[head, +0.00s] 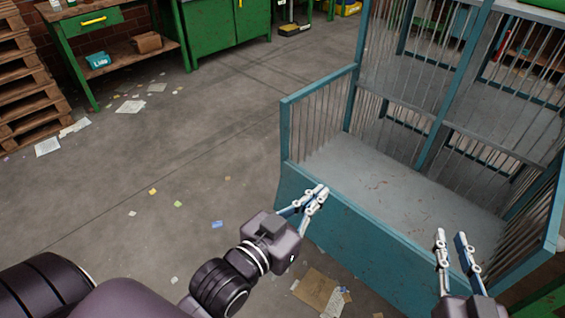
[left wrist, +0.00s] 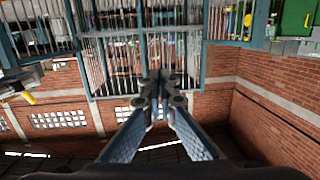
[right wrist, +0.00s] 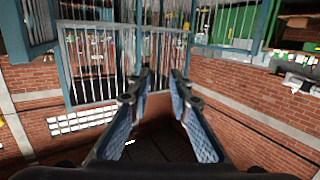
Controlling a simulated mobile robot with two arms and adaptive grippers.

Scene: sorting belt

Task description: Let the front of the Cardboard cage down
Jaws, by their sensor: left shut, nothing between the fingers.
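The cage (head: 318,83) has a teal frame and grey bars and stands at the right in the head view. Its grey floor shows through the open space above its solid teal lower front (head: 345,228). No barred panel shows across the upper front. My left gripper (head: 321,190) is shut and empty, over the top edge of the lower front near its left end; I cannot tell whether it touches. My right gripper (head: 450,236) is open and empty, over the same edge further right. Both wrist views show cage bars beyond the fingertips. The front's right end is partly hidden.
Flattened cardboard (head: 318,291) lies on the floor by the cage front. A green workbench (head: 95,20) and green cabinet (head: 225,35) stand at the back, with stacked pallets (head: 25,85) at the far left. The floor left of the cage is open, with scattered paper scraps.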

